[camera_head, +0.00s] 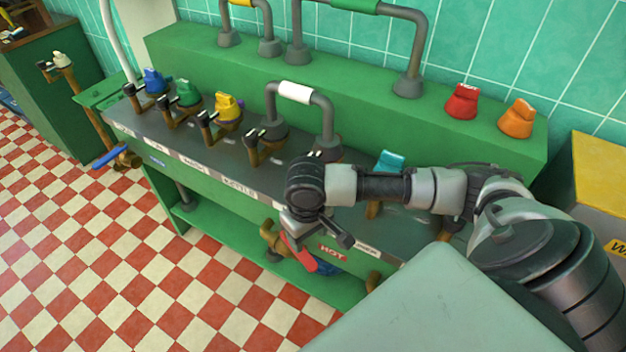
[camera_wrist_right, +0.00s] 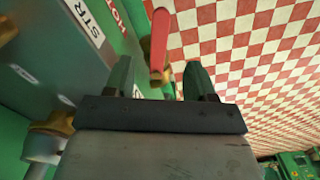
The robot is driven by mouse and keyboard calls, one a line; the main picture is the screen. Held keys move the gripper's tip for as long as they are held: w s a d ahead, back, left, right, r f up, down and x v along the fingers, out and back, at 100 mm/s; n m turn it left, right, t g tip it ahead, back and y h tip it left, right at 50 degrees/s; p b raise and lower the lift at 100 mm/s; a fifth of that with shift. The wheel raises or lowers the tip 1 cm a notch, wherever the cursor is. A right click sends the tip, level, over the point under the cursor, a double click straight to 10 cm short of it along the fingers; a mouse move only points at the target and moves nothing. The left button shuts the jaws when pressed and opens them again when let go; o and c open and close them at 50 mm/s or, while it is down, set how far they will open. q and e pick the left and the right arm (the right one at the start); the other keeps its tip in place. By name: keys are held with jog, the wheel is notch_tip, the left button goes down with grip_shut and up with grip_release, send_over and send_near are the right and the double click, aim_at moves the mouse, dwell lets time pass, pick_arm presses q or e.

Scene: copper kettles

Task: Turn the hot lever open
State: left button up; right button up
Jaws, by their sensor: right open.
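The hot lever is a red handle (camera_head: 301,257) on a brass valve (camera_head: 275,238) at the front of the green bench, by the red HOT label (camera_head: 332,253). In the right wrist view the red lever (camera_wrist_right: 160,42) stands ahead of my right gripper, in line with the gap between its fingers. My right gripper (camera_head: 325,233) is above and close to the lever in the head view and hides part of it. In the wrist view its fingers (camera_wrist_right: 160,80) are apart and nothing is gripped. Contact with the lever cannot be told. My left gripper is out of view.
The grey counter (camera_head: 215,150) bears several coloured kettle-like pieces and taps, with a white-banded pipe (camera_head: 295,92) near my arm. A blue lever (camera_head: 110,157) sits at the bench's left end. The checkered floor (camera_head: 130,270) in front is clear.

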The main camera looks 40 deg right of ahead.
aim_at(308, 260)
notch_tip(308, 260, down, 10)
jog(key=shift+r+b, duration=0.1)
jog(key=shift+b, duration=0.35)
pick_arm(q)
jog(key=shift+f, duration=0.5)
